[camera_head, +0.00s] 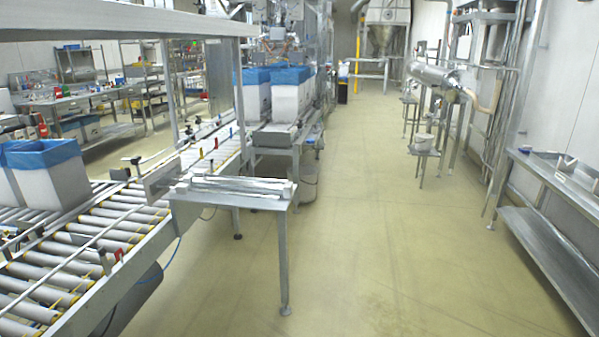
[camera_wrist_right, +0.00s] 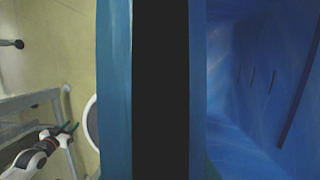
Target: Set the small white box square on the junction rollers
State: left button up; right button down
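A white box (camera_head: 55,187) with a blue liner folded over its rim stands upright on the rollers (camera_head: 68,262) at the left of the head view. Another blue-lined white box (camera_head: 8,188) is beside it, cut off by the picture edge. I cannot tell which is the small one. Neither gripper shows in the head view. In the right wrist view, a blue liner interior (camera_wrist_right: 250,80) fills the right side, behind a wide black vertical band. My right gripper's fingertips cannot be made out. My left gripper (camera_wrist_right: 67,128) appears at lower left, fingers apart and empty.
A small metal side table (camera_head: 235,200) with metal bars (camera_head: 235,186) on it adjoins the conveyor. More lined white boxes (camera_head: 291,100) stand farther back. A steel bench (camera_head: 555,180) lines the right wall. The floor (camera_head: 380,220) between is clear.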

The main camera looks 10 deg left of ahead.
aim_at(122, 215)
jog(key=i+u, duration=0.3)
jog(key=i, duration=0.35)
jog(key=i+l+u, duration=0.3)
jog(key=i, duration=0.35)
jog(key=i+j+u, duration=0.1)
jog(key=u, duration=0.3)
jog(key=i+u, duration=0.5)
jog(key=u, duration=0.25)
jog(key=i+l+u, duration=0.15)
jog(key=u, duration=0.2)
